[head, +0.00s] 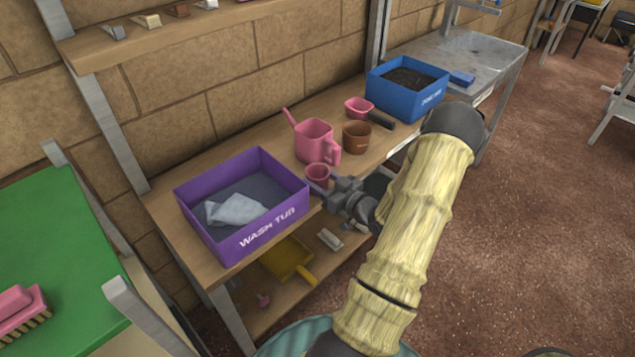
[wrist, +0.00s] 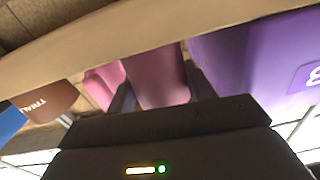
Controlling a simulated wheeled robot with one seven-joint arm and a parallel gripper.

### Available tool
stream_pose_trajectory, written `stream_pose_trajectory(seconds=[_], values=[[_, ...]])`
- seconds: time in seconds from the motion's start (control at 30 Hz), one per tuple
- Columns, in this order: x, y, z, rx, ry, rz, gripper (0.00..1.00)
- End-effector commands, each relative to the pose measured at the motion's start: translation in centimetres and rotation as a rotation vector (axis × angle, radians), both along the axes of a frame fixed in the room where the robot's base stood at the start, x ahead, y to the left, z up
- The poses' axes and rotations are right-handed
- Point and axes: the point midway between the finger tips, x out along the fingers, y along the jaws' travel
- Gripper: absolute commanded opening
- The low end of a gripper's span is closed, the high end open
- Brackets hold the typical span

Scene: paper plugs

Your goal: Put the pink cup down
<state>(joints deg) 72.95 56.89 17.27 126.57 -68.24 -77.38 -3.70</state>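The small pink cup (head: 317,174) is upright at the front edge of the wooden shelf, just right of the purple wash tub. My gripper (head: 324,187) reaches it from the front right, with one finger on each side. In the wrist view, which looks upside down, the cup (wrist: 158,75) fills the gap between the dark fingers, and my gripper appears shut on it. I cannot tell whether the cup's base touches the shelf.
The wooden shelf (head: 165,212) holds the purple wash tub (head: 218,240) with a grey cloth (head: 236,210), a pink watering can (head: 314,140), a brown pot (head: 357,137), a pink bowl (head: 358,106) and a blue box (head: 405,101). Free room beside the cup is narrow.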

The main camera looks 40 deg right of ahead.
Motion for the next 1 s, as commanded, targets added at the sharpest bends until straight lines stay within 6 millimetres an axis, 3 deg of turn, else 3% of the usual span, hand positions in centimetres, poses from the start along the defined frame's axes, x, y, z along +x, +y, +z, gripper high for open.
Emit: stream_pose_trajectory(seconds=[0.03,0.1,0.17,0.47,0.67,1.0], values=[[0.0,0.0,0.0,0.000,0.000,0.000,0.42],[0.0,0.0,0.0,0.000,0.000,0.000,0.29],[0.0,0.0,0.0,0.000,0.000,0.000,0.26],[0.0,0.0,0.5,-0.001,0.000,0.000,0.26],[0.0,0.0,3.0,-0.004,-0.001,0.000,0.26],[0.0,0.0,8.8,-0.005,-0.002,0.000,0.26]])
